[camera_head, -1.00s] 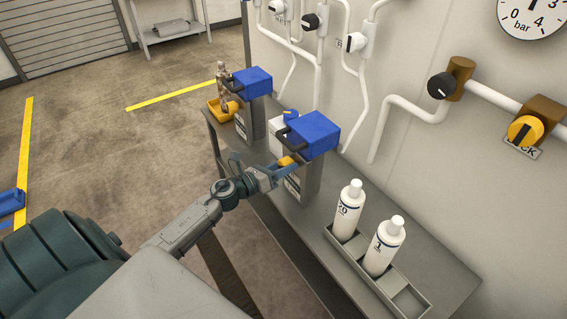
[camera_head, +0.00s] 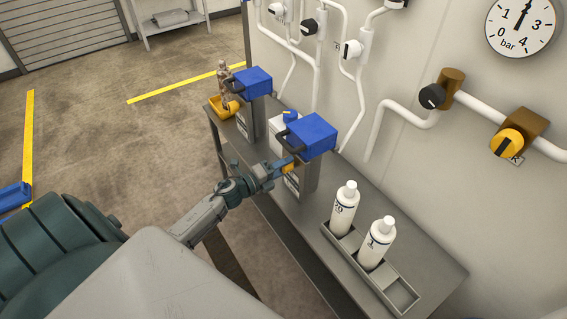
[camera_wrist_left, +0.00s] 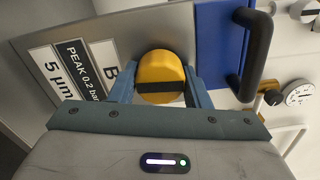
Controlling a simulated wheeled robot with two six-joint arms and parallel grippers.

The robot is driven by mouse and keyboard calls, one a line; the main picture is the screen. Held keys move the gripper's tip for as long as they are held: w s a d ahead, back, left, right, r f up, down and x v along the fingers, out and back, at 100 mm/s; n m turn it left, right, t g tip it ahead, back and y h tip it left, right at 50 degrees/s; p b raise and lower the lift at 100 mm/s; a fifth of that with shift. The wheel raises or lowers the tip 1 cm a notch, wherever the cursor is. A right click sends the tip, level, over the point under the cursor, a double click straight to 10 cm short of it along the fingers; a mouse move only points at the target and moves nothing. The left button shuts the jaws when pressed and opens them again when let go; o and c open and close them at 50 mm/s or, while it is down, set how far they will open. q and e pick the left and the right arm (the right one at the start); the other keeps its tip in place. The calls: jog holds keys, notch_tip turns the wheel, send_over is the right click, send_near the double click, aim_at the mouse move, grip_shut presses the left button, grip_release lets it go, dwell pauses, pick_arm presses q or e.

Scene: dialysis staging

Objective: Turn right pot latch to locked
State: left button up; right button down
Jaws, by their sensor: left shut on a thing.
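The right pot is a grey body with a blue lid (camera_head: 310,134) and a dark handle, standing on the bench in the head view. Its yellow latch (camera_wrist_left: 161,75) is a round knob with a black bar, on the pot's labelled grey face in the left wrist view. My left gripper (camera_head: 287,165) is shut on this latch, with one blue finger on each side of it. The black bar lies roughly level across the knob in the wrist view. The latch is mostly hidden by the fingers in the head view. My right gripper is not in view.
The left pot has a blue lid (camera_head: 252,82), with a yellow tray (camera_head: 222,108) beside it. Two white bottles (camera_head: 344,208) stand in a grey rack (camera_head: 402,300) at the bench's near end. Pipes, valves and a gauge (camera_head: 523,24) line the wall.

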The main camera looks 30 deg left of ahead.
pick_arm(q)
jog(key=shift+n, duration=0.7)
jog(key=o, duration=1)
jog(key=b+v, duration=0.3)
jog(key=v, duration=0.7)
jog(key=shift+s, duration=0.4)
jog(key=shift+a+f, duration=0.1)
jog(key=shift+a, duration=0.05)
